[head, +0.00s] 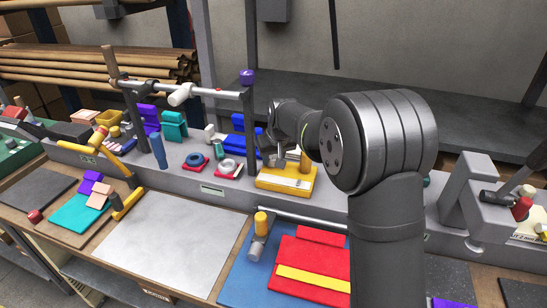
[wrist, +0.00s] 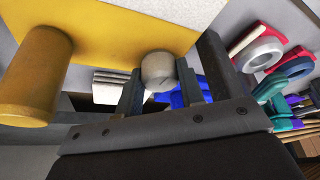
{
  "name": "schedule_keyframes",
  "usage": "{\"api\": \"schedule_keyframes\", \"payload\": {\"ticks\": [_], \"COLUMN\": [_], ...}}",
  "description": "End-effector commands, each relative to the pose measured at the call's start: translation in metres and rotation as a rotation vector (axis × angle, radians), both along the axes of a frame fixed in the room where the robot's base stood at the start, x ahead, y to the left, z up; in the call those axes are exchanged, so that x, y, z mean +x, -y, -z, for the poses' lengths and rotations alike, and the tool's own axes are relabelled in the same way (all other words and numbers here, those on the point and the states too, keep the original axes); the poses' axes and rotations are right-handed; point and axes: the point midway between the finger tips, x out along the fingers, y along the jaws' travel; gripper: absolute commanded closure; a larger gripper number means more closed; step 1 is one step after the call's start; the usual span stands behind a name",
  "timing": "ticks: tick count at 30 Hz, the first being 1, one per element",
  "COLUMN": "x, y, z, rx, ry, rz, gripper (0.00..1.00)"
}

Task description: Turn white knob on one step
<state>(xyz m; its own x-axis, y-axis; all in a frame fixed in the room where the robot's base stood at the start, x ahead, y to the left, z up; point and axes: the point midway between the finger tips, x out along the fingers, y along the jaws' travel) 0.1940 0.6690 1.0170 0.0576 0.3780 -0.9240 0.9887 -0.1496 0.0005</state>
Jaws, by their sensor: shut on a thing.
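The white knob (wrist: 158,71) shows in the wrist view as a pale, short round piece at the edge of a yellow block (wrist: 110,22). My gripper (wrist: 160,88) has its dark fingers on either side of the knob and is shut on it. In the head view my gripper (head: 277,157) is over the yellow block (head: 286,181), and I cannot make out the knob there. A yellow post (wrist: 36,75) stands on the block beside my gripper.
In the head view, red pieces with a white ring (head: 228,166) and a blue ring lie left of the block. A blue mat with red felt (head: 315,262) lies in front. The pale grey board (head: 165,245) is clear.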

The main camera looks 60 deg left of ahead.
Motion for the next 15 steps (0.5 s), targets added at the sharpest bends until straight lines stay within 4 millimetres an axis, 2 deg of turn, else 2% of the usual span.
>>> {"api": "schedule_keyframes", "payload": {"ticks": [6, 15], "x": [-0.0008, -0.0006], "y": [0.0005, 0.0004], "z": [0.0007, 0.0009], "rx": [-0.002, -0.001], "ry": [0.0, -0.001], "rz": [0.096, 0.113], "gripper": [0.88, 0.88]}}
